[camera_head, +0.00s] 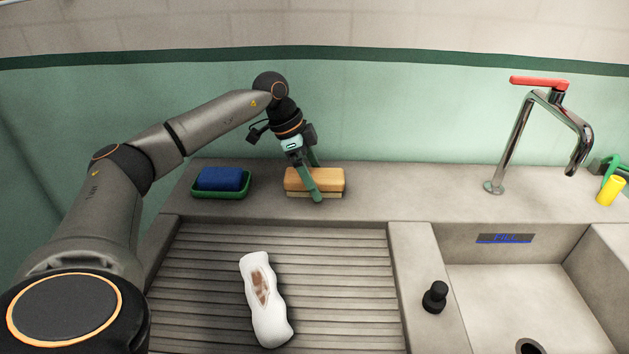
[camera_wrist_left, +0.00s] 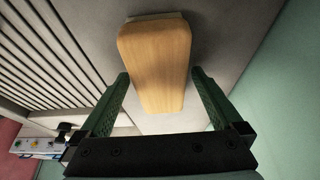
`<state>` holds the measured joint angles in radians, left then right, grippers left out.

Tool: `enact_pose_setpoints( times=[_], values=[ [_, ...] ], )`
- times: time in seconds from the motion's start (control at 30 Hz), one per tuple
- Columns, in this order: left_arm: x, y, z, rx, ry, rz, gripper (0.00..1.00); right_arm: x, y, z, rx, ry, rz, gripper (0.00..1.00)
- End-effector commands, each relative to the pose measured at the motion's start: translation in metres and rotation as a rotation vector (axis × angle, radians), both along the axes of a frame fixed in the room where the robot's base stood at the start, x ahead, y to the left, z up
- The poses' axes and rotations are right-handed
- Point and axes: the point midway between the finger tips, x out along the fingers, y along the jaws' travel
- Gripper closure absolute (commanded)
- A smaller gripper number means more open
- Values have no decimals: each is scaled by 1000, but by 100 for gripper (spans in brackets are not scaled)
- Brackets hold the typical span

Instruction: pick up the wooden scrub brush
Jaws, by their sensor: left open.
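The wooden scrub brush (camera_head: 328,180) lies on the grey ledge behind the ribbed drainboard, with its light wood back up and pale bristles below. My left gripper (camera_head: 314,182) is over it, with one green finger in front of the brush and the other behind. In the left wrist view the brush (camera_wrist_left: 157,62) reaches lengthwise into the space between the two open green fingers (camera_wrist_left: 160,88). I cannot tell whether either finger touches it. My right gripper is not in view.
A blue sponge (camera_head: 220,179) sits in a green tray (camera_head: 234,195) left of the brush. A white bottle (camera_head: 265,312) lies on the drainboard (camera_head: 350,290). A black stopper (camera_head: 435,297), a sink (camera_head: 500,290), a faucet (camera_head: 515,140) and a yellow item (camera_head: 610,191) are to the right. The wall (camera_head: 400,115) rises close behind.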

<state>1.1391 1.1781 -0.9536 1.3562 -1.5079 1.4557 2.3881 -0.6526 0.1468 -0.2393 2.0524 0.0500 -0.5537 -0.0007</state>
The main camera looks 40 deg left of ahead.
Motion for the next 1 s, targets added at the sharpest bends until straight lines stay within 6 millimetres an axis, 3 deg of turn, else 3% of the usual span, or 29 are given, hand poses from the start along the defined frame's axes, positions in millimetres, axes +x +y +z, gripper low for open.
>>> enact_pose_setpoints(
  times=[0.1,0.87,1.0],
  values=[
    [0,0,0,0,0,0,2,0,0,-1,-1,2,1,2],
    [0,0,0,0,0,1,88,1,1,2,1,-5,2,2],
    [0,0,0,-1,-1,0,89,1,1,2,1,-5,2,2]
  ],
)
